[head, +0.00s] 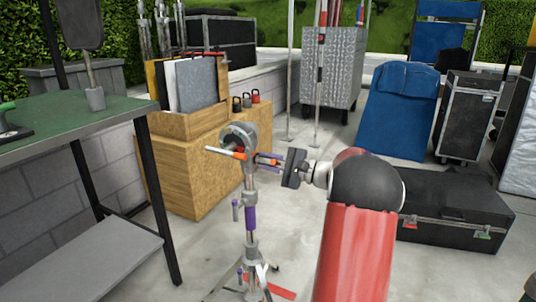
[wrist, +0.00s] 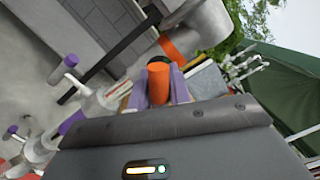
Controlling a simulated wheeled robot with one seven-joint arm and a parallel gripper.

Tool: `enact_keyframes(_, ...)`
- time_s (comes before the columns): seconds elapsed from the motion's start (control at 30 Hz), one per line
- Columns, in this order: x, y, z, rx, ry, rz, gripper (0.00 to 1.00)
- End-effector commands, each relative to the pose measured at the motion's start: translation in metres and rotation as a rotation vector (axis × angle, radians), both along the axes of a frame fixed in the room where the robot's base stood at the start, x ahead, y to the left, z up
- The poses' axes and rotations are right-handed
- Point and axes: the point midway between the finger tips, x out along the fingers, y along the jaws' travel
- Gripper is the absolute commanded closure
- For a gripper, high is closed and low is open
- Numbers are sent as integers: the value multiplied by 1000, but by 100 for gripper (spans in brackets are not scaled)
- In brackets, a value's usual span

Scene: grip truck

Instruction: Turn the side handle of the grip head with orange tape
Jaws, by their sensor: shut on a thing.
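The grip head (head: 238,134) is a grey round clamp on top of an upright metal stand (head: 250,215) with purple bands. Its side handle (head: 225,152) is a bar with orange tape, pointing sideways. In the wrist view the grey head shows an orange band (wrist: 180,43), and the handle's orange end (wrist: 158,84) sits between two purplish fingers. My gripper (head: 266,159) comes from the right and is shut on the orange handle. The fingers partly hide the handle's sides, and the gripper's dark body hides what is below in the wrist view.
A green-topped table (head: 75,125) stands at the left. A wooden crate (head: 195,165) holding boards is behind the stand. Black cases (head: 455,208) lie to the right, near a blue padded thing (head: 398,110). Concrete floor around the stand is mostly clear.

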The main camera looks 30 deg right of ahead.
Motion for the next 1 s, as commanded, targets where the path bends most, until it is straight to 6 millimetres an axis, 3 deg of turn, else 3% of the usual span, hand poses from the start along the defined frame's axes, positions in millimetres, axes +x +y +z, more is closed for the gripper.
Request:
enact_keyframes(0.5,-1,0,3,392,256,23,100)
enact_keyframes(1.0,-1,0,-1,578,379,35,100)
